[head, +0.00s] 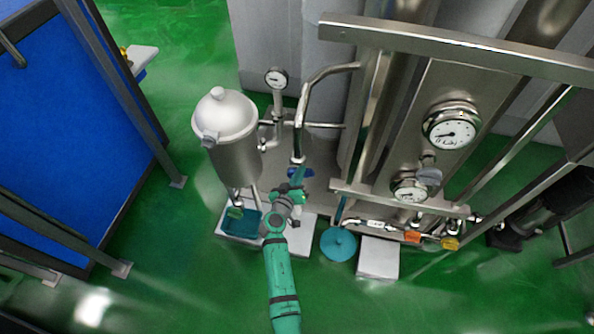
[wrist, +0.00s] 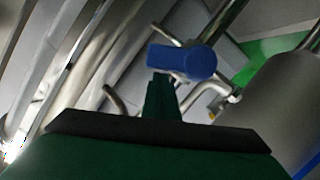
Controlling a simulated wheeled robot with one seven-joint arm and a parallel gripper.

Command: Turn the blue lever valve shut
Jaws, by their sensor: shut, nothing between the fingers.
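The blue lever valve (wrist: 183,61) shows in the wrist view just beyond my fingertips, on a thin steel pipe. In the head view its blue handle (head: 303,173) is small and partly hidden behind my gripper. My gripper (head: 298,176) is green, shut and empty, with its fingers pointing up at the lever. In the wrist view the closed fingers (wrist: 161,97) end right below the left part of the blue handle. I cannot tell whether they touch it.
A steel vessel (head: 236,158) with a domed lid stands left of my arm. A pressure gauge (head: 276,78) and a bent pipe (head: 303,100) rise behind the valve. To the right are a gauge panel (head: 435,100) and a blue round disc (head: 338,244). Green floor (head: 180,240) is open at lower left.

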